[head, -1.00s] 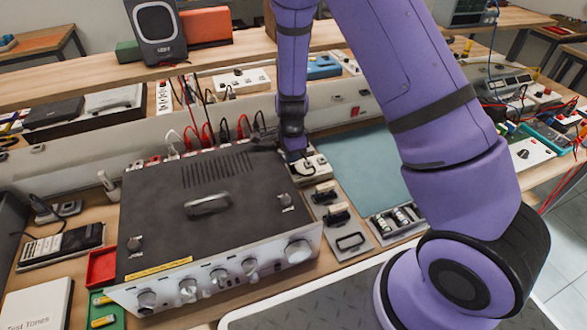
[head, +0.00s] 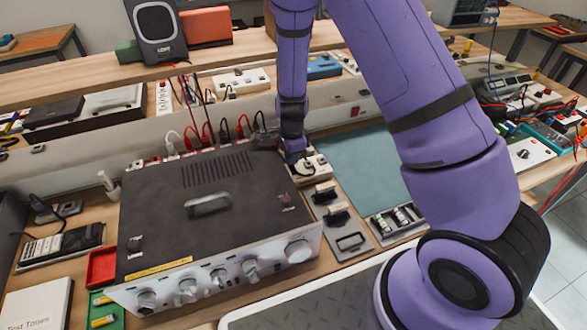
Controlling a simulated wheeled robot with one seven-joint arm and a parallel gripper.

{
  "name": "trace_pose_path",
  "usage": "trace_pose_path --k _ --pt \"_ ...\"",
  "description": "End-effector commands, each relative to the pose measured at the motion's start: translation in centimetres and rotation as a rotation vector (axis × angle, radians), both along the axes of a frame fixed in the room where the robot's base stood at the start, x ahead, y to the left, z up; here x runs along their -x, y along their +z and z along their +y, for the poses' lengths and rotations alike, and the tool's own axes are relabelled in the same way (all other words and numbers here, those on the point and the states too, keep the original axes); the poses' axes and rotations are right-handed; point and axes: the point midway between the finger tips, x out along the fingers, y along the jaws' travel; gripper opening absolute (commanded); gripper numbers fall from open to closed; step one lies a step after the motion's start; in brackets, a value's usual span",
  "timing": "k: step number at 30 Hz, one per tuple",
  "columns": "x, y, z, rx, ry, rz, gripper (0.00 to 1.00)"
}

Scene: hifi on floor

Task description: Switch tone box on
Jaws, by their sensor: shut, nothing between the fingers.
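A small pale box (head: 313,167) with a round dark fitting stands on the bench just right of the large dark amplifier-like unit (head: 165,205). I cannot tell for sure that it is the tone box, and no switch on it can be made out. My gripper (head: 293,158) points down at the left edge of this box, by the unit's back right corner. It is shut and empty. Its fingertips are small and partly hidden, so I cannot tell whether they touch the box. The unit has a row of silver knobs along its front and a handle on top.
Red and black cables (head: 222,132) rise behind the unit. Black blocks on a grey plate (head: 350,243) and a battery holder (head: 398,220) lie to the right. A blue-green mat (head: 365,165) is clear. A booklet marked "Test Tones" (head: 38,303) lies at front left.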

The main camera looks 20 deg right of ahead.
Motion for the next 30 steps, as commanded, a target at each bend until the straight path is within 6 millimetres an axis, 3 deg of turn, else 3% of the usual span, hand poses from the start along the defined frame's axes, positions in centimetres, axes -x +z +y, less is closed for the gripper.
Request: trace_pose_path --k 30 --pt "-0.04 -0.56 0.03 0.0 0.001 -0.001 0.0"
